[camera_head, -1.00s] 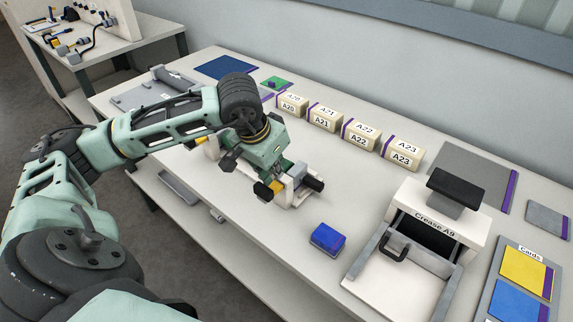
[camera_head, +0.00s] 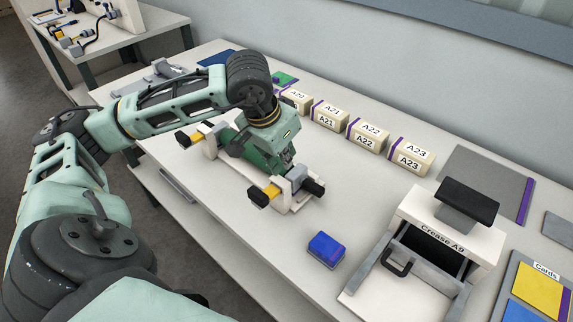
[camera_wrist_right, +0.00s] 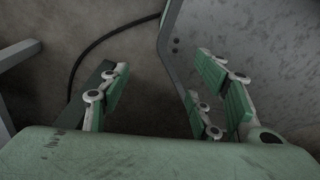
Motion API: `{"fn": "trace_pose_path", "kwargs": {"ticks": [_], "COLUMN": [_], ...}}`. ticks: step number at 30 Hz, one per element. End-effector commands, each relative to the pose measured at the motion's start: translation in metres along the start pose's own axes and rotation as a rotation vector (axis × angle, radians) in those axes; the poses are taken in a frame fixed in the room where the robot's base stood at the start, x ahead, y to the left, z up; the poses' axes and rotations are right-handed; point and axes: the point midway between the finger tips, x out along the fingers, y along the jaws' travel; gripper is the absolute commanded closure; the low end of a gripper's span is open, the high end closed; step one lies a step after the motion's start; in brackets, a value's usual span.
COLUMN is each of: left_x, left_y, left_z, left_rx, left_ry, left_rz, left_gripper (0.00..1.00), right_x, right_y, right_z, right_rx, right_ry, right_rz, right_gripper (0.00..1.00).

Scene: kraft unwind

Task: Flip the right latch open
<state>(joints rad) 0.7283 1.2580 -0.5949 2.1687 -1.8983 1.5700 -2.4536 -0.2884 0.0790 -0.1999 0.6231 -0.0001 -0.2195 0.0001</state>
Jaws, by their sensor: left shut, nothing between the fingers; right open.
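A white fixture with two uprights stands on the bench in the head view. The right latch (camera_head: 264,193), a black lever with a yellow band, juts from the near side of the right upright (camera_head: 290,190). A matching left latch (camera_head: 188,138) juts from the left upright (camera_head: 210,143). My left gripper (camera_head: 287,170) is shut and empty, pointing down over the fixture beside the right upright. Its fingertips are partly hidden, so I cannot tell whether they touch it. My right gripper (camera_wrist_right: 160,98) is open and empty in the right wrist view, away from the bench top.
A blue box (camera_head: 326,250) lies right of the fixture. Labelled blocks, including A22 (camera_head: 366,138), line the back.

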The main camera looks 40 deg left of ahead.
Motion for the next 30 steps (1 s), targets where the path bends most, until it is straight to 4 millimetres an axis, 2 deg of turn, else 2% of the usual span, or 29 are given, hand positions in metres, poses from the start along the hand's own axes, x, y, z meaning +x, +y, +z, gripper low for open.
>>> {"fn": "trace_pose_path", "kwargs": {"ticks": [2, 5, 12, 15, 24, 30], "left_x": [-0.013, -0.030, -0.068, -0.077, -0.081, -0.081], "left_y": [-0.001, 0.000, 0.000, 0.000, 0.000, 0.000], "left_z": [-0.001, -0.001, -0.001, -0.001, 0.000, 0.000], "left_rx": [0.000, 0.001, 0.000, 0.001, 0.000, 0.000], "left_ry": [0.004, 0.006, 0.004, 0.004, 0.001, 0.001], "left_rz": [-0.002, -0.001, 0.000, 0.000, -0.001, 0.000], "left_gripper": [1.00, 1.00, 1.00, 1.00, 1.00, 1.00], "right_x": [0.003, 0.004, 0.004, 0.004, 0.005, 0.005], "right_y": [0.001, 0.001, -0.005, -0.004, -0.002, -0.002], "right_z": [-0.006, -0.004, 0.026, 0.026, 0.009, 0.008], "right_rx": [0.000, 0.000, 0.000, 0.000, 0.000, 0.000], "right_ry": [0.008, 0.006, -0.036, -0.035, -0.009, -0.008], "right_rz": [0.001, 0.001, -0.005, -0.005, -0.002, -0.002], "right_gripper": [0.43, 0.43, 0.43, 0.43, 0.43, 0.43]}}
